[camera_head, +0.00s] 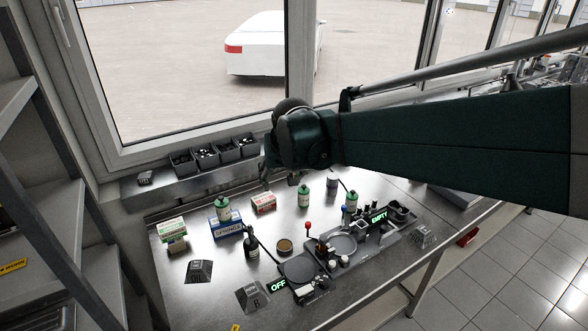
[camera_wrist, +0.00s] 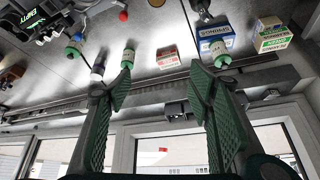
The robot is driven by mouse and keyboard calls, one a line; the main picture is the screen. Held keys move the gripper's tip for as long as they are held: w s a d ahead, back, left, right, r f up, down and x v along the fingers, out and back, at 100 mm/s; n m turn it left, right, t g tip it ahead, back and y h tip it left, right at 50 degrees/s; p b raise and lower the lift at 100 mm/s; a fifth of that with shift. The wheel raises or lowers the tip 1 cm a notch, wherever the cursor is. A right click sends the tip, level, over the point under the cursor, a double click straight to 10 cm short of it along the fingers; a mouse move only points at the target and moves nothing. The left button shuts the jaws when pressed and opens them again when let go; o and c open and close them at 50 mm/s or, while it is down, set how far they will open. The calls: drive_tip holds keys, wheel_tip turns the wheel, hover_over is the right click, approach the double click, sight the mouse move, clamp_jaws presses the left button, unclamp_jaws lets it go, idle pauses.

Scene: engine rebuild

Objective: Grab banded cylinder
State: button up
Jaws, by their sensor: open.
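My gripper (camera_head: 267,178) hangs over the back of the steel workbench. In the wrist view it (camera_wrist: 160,88) is open, with nothing between its green ribbed fingers. A short grey cylinder (camera_head: 331,181) stands upright at the back of the bench, right of my gripper; it appears pale with a dark band in the wrist view (camera_wrist: 97,71). Green cylinders with pale label bands stand at the middle (camera_head: 304,199), right (camera_head: 351,203) and left (camera_head: 223,209). In the wrist view the middle one (camera_wrist: 128,57) appears beside the left finger. I cannot tell which cylinder the task names.
A red-and-white box (camera_head: 263,203) lies below my gripper. A blue box (camera_head: 227,228), green-and-white box (camera_head: 172,229) and dark bottle (camera_head: 251,246) stand left. A fixture with levers (camera_head: 342,244) fills the front right. Dark bins (camera_head: 205,156) line the window sill.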

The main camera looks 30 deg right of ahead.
drive_tip(key=w+d+f+m, duration=0.2)
drive_tip(key=w+d+f, duration=0.1)
drive_tip(key=w+d, duration=0.5)
drive_tip(key=m+g+h, duration=0.2)
drive_tip(key=m+g, duration=0.1)
drive_tip(key=m, duration=0.1)
approach(333, 176)
drive_tip(key=x, duration=0.8)
drive_tip(key=shift+w+a, duration=0.15)
drive_tip(key=shift+a, duration=0.05)
drive_tip(key=shift+d+f+m, duration=0.25)
drive_tip(key=shift+d+m, duration=0.05)
drive_tip(key=shift+x, duration=1.3)
drive_tip(key=shift+f, duration=0.15)
drive_tip(key=shift+x, duration=2.5)
